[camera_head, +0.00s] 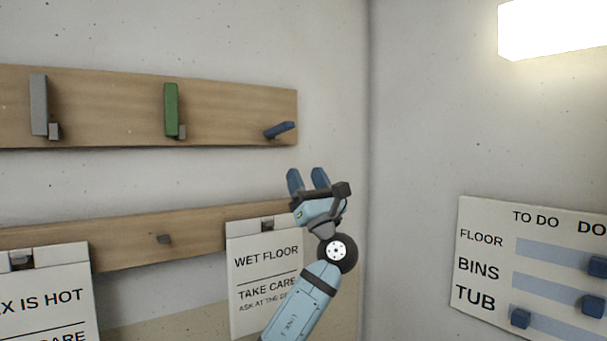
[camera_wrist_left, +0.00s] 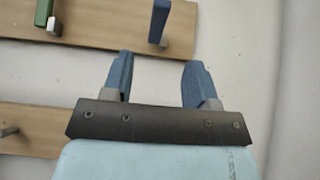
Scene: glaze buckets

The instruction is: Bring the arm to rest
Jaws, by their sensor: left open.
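My left gripper (camera_head: 307,181) is raised in front of the wall, near the right end of the two wooden rails. Its two blue fingers stand apart with nothing between them, which the left wrist view (camera_wrist_left: 157,80) also shows. It is below and to the right of a blue hook (camera_head: 280,130) on the upper rail, and apart from it in the picture. The same blue hook shows above the fingers in the left wrist view (camera_wrist_left: 159,22). My right gripper is not in view.
The upper rail (camera_head: 230,105) also carries a grey piece (camera_head: 39,104) and a green piece (camera_head: 171,109). The lower rail (camera_head: 125,250) has a bare peg (camera_head: 164,239) and holds a wet floor sign (camera_head: 265,275) close to my arm. A to-do board (camera_head: 530,270) hangs on the right wall.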

